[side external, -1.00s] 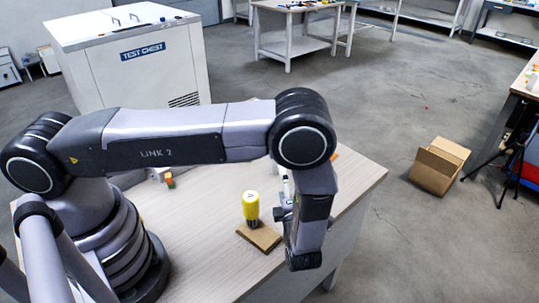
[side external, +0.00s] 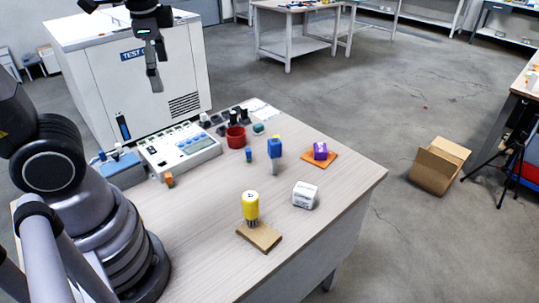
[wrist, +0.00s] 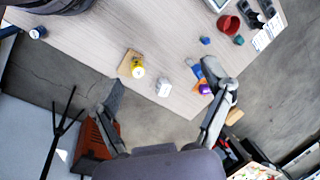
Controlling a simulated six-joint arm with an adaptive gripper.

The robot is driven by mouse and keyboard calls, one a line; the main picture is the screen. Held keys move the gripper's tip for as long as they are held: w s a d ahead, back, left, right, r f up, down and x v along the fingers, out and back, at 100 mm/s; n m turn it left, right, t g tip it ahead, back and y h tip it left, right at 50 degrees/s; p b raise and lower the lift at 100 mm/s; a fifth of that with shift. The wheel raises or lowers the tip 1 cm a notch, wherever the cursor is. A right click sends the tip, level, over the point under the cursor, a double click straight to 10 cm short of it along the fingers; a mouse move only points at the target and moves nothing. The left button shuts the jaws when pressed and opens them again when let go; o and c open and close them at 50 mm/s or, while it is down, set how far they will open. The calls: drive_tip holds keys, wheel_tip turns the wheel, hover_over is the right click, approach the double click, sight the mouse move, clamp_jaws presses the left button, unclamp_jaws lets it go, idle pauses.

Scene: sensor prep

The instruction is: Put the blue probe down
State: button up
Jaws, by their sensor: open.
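The blue probe (side external: 276,148) has a blue block-like head above a narrow grey stem. It stands on the table, apart from my gripper, and appears roughly upright. In the wrist view the blue probe (wrist: 198,73) shows beside my right-hand finger, which overlaps that area in the picture. My gripper (side external: 153,82) is raised high above the table at the upper left, in front of the white chest. In the wrist view my gripper (wrist: 165,88) has its two fingers spread wide, with nothing held between them.
A yellow probe (side external: 250,207) stands on a brown pad (side external: 268,238). A white box (side external: 305,195) is right of it. A red cup (side external: 236,137) and an instrument (side external: 180,147) are behind. The table's front right is clear.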

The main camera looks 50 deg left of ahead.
drive_tip(key=shift+s+d+r+n+t+h, duration=0.25)
drive_tip(key=shift+s+r+n+t+h, duration=0.2)
drive_tip(key=shift+s+n+t, duration=0.5)
drive_tip(key=shift+s+d+r+n+t+h, duration=0.4)
drive_tip(key=shift+s+n, duration=0.3)
drive_tip(key=shift+n, duration=0.55)
drive_tip(key=shift+s+d+r+n+t+h, duration=0.15)
drive_tip(key=shift+s+r+n+t+h, duration=0.4)
drive_tip(key=shift+s+n, duration=0.4)
drive_tip(key=shift+w, duration=0.15)
